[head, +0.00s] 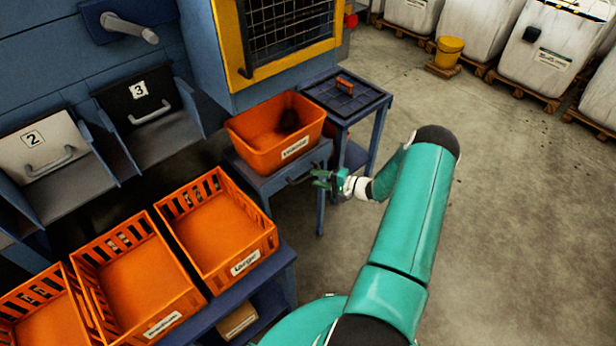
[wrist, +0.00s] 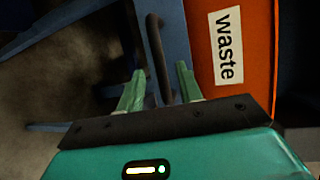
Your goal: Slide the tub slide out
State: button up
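The orange waste tub (head: 262,134) sits on the blue tub slide (head: 268,184), beneath the yellow-framed mesh door. The slide has a dark bar handle (head: 299,177) on its front; the handle (wrist: 155,45) also shows in the wrist view, beside the blue slide front (wrist: 200,45) and the tub with its "waste" label (wrist: 226,47). My gripper (head: 322,180) is at the handle's right end in the head view. In the wrist view my gripper (wrist: 158,85) is open, one green finger on each side of the handle, with gaps visible. The tub holds something dark.
A blue side table (head: 352,117) with a dark lid stands just right of the tub. Orange crates (head: 222,232) stand on a blue bench at the lower left. The concrete floor (head: 500,200) to the right is clear.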

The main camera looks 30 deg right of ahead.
aim_at(308, 175)
jog(key=x, duration=0.4)
jog(key=shift+w, duration=0.15)
jog(key=shift+a, duration=0.1)
grip_shut()
